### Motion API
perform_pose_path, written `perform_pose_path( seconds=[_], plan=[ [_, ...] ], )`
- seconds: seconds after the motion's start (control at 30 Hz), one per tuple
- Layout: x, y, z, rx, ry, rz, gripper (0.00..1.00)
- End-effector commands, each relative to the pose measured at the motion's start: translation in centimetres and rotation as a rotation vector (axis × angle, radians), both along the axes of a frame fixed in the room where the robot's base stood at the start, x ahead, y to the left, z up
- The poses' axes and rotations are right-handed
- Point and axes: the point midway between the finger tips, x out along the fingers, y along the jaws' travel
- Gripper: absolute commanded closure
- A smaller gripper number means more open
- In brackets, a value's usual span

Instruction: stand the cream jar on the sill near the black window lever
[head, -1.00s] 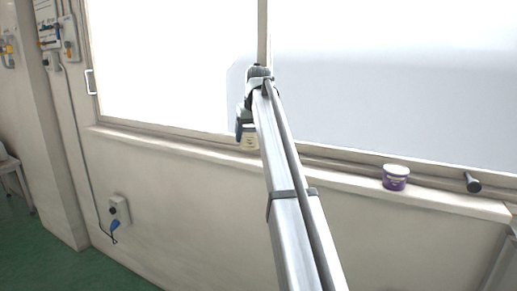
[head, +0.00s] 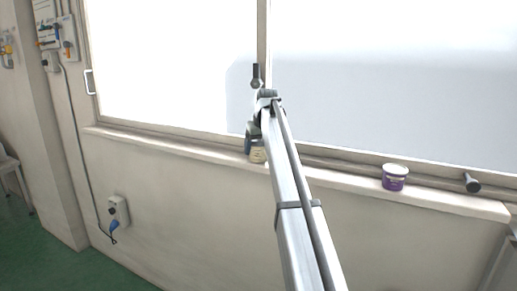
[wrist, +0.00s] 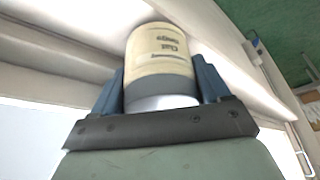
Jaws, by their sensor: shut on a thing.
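The cream jar (head: 258,155), with a cream label and grey band, hangs below my gripper (head: 254,138) at the window sill (head: 335,183). In the wrist view the cream jar (wrist: 158,52) sits between the two blue fingers of my gripper (wrist: 160,92), which is shut on it. Its label print appears upside down there. I cannot tell whether its base touches the sill. The black window lever (head: 256,74) is on the window's upright frame, just above my gripper. My arm hides part of the sill right of the jar.
A purple and white tub (head: 395,178) stands on the sill to the right. A dark, flared object (head: 472,183) is farther right by the window frame. The sill left of the jar is clear. A wall socket with a blue plug (head: 117,215) is lower left.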

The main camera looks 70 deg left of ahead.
Motion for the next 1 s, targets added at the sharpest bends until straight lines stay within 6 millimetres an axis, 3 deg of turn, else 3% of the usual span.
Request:
perform_pose_path(
  seconds=[0.43, 0.47, 0.5, 0.7, 1.0],
  plan=[
    [0.21, 0.22, -0.63, 0.0, 0.0, 0.0, 0.61],
    [0.21, 0.21, -0.64, 0.0, 0.0, 0.0, 0.22],
    [0.21, 0.22, -0.63, 0.0, 0.0, 0.0, 0.19],
    [0.21, 0.23, -0.6, 0.0, 0.0, 0.0, 0.0],
    [0.22, 0.25, -0.27, 0.001, 0.0, 0.0, 0.0]
  ],
)
